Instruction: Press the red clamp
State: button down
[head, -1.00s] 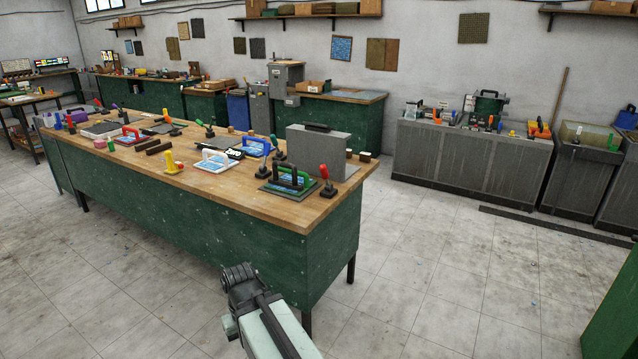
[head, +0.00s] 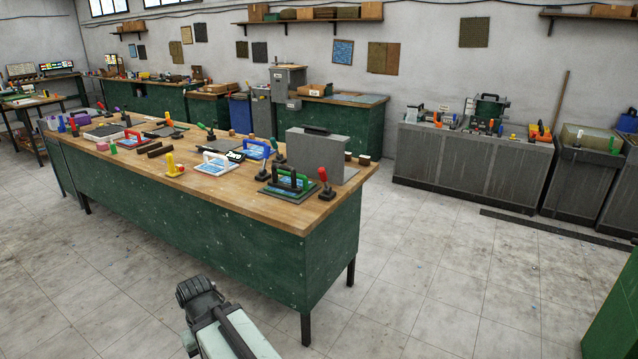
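A clamp with a red upright handle and a dark base (head: 326,183) stands at the near right corner of the wooden-topped workbench (head: 240,205). Another red-handled piece (head: 73,125) shows at the bench's far left end, small in the view. My gripper (head: 195,288) is low in the head view, in front of the bench's green side and apart from the clamps. Its fingertips point away from me and are not clear, so I cannot tell whether it is open or shut. Nothing visible is held in it.
A yellow clamp (head: 172,166) and blue-handled sheets stand further left. Grey cabinets (head: 470,165) line the back right. The tiled floor right of the bench is clear.

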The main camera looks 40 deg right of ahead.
aim_at(322, 174)
jog(key=i, duration=0.95)
